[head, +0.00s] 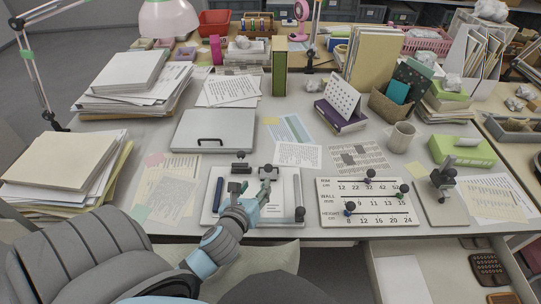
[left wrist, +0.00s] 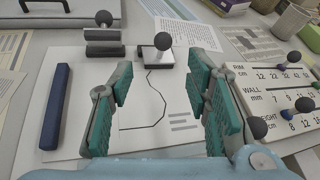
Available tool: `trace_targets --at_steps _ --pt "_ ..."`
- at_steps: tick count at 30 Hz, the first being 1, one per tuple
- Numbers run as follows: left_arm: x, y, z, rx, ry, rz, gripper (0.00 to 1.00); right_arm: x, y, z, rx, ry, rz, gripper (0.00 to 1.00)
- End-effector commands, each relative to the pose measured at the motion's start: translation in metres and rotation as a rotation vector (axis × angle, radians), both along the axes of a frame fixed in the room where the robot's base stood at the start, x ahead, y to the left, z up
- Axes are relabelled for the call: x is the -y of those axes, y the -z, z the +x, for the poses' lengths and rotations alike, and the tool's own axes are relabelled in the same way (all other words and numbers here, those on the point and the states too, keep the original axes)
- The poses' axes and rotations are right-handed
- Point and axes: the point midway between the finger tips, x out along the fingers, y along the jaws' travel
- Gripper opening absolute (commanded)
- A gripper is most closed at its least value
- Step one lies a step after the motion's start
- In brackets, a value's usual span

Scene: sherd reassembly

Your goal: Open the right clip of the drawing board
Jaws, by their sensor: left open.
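The drawing board (head: 211,213) lies flat near the table's front edge, with a white sheet on it. Its left clip (head: 241,166) and right clip (head: 268,172) sit along its far edge, each with a black ball knob. In the left wrist view the right clip (left wrist: 156,53) stands on the sheet's far edge, beyond and between my fingers; the left clip (left wrist: 103,41) is further left. I cannot tell whether the right clip is open. My left gripper (left wrist: 160,105) is open and empty above the sheet, short of the right clip and not touching it.
A dark blue bar (left wrist: 56,106) lies on the board's left. A grey strip with a black knob (head: 299,213) is at its right edge. A grey case (head: 214,130) lies behind.

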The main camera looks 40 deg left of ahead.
Motion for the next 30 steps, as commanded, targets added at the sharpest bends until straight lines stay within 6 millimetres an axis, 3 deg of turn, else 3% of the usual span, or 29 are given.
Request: trace_targets --at_steps 6,13,25,30 --pt "-0.018 0.025 0.057 0.002 0.007 0.0 0.44 0.0 0.018 0.0 -0.001 0.0 0.0 0.4" --pt "-0.035 0.043 0.099 0.002 0.007 -0.001 0.44 0.0 0.031 0.001 0.001 0.0 0.0 0.4" --pt "-0.04 0.045 0.109 0.0 0.005 -0.003 0.44 0.001 0.032 0.002 0.003 0.0 -0.001 0.4" --pt "-0.041 0.045 0.109 0.0 0.004 -0.003 0.17 0.001 0.032 0.002 0.004 0.0 -0.002 0.4"
